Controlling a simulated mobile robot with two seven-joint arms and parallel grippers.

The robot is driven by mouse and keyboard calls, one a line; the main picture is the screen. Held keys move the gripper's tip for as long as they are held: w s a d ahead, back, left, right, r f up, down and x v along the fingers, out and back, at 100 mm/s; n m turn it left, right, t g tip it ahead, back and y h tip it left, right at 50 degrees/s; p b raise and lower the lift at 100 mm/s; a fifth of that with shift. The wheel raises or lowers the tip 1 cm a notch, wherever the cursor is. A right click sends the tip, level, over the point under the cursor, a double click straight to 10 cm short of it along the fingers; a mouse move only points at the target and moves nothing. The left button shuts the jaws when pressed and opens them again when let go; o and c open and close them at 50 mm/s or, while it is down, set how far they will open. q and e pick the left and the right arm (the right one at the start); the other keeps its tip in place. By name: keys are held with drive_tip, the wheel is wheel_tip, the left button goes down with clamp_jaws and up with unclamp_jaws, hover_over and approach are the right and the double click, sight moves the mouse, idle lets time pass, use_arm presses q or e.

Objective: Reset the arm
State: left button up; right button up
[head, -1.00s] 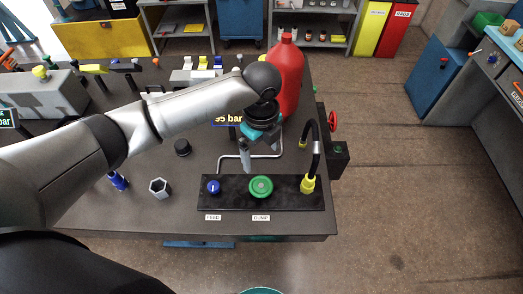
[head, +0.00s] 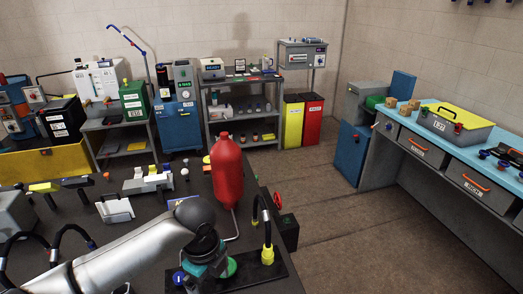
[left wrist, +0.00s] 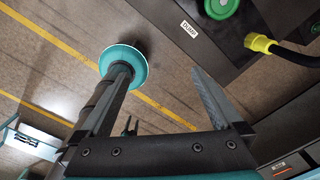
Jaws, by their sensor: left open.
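My left arm reaches in from the lower left of the head view. Its wrist is over the near part of the dark workbench (head: 130,228), in front of the red canister (head: 227,175). Its fingers are not clear there. In the left wrist view my left gripper (left wrist: 160,74) is open, with nothing between its fingers. Floor shows beyond the fingers, and the bench's edge and "DUMP" label (left wrist: 189,29) lie above and to the right. The green knob (left wrist: 220,5) is at that view's top edge. My right gripper is not in view.
A black hose with a yellow fitting (head: 267,255) arches at the panel's right end. A blue knob (head: 178,278) is left of my wrist. The floor (head: 335,220) right of the bench is clear, up to a side counter (head: 450,175). Shelves (head: 240,115) line the back wall.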

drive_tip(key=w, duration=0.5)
use_arm(q)
drive_tip(key=s+d+f+n+t+h, duration=0.2)
drive_tip(key=s+d+n+h, duration=0.1)
drive_tip(key=s+d+n, duration=0.45)
drive_tip(key=s+a+n+t+y, duration=0.1)
drive_tip(key=s+a+n+y, duration=0.2)
drive_tip(key=s+a+n, duration=0.85)
wheel_tip(320, 180, down, 31)
drive_tip(key=a+n+g+b, duration=0.1)
drive_tip(key=n+b, duration=0.2)
drive_tip(key=b, duration=0.7)
drive_tip(key=s+a+f+b, duration=0.1)
drive_tip(key=s+f+b, duration=0.3)
drive_tip(key=s+f, duration=0.4)
drive_tip(key=s+a+f+g+b, duration=0.1)
drive_tip(key=s+f+b, duration=0.4)
drive_tip(key=f, duration=1)
drive_tip(key=s+a, duration=0.1)
drive_tip(key=s, duration=0.1)
drive_tip(key=shift+s+f+m, duration=0.25)
drive_tip(key=shift+s+m, duration=0.05)
drive_tip(key=shift+s, duration=0.1)
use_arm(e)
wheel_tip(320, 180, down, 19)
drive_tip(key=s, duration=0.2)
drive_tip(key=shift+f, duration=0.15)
